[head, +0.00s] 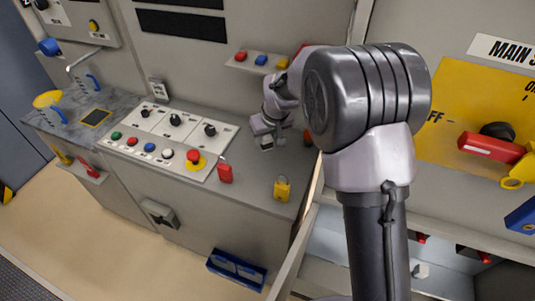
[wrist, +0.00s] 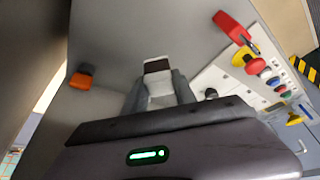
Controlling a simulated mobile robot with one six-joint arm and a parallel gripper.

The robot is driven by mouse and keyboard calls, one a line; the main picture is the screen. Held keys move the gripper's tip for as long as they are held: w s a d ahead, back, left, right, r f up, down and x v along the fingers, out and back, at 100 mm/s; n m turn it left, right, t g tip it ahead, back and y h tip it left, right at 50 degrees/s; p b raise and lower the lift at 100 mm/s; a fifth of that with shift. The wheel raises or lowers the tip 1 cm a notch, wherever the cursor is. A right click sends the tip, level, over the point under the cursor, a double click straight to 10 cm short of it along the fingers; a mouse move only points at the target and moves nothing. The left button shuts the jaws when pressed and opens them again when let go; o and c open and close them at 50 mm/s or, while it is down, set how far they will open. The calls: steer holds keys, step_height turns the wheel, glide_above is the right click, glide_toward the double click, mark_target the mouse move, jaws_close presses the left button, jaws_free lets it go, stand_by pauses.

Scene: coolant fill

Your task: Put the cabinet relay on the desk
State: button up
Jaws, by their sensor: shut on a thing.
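The relay is a small block with a white body and a dark brown top (wrist: 158,68). It sits between the two fingers of my gripper (wrist: 160,98) in the wrist view. In the head view my gripper (head: 265,127) points down over the right part of the grey desk top (head: 252,190), shut on the relay (head: 267,144). The relay is low over the desk, near or at its surface; I cannot tell whether it touches. My arm hides part of the desk's back right.
A red padlock (head: 225,173) and a yellow padlock (head: 282,189) stand near the desk's front edge. The button panel (head: 165,140) lies to the left. A small orange thing (wrist: 82,77) is beside my gripper. A shelf (head: 258,69) with coloured blocks is above. An open cabinet is at right.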

step_height(320, 180, down, 8)
steer(key=shift+s+f+b, duration=0.1)
steer(key=shift+s+b, duration=0.05)
steer(key=shift+b, duration=0.95)
steer(key=o, duration=1)
steer(key=shift+o, duration=0.2)
steer(key=p+v, duration=0.2)
steer(key=v, duration=0.6)
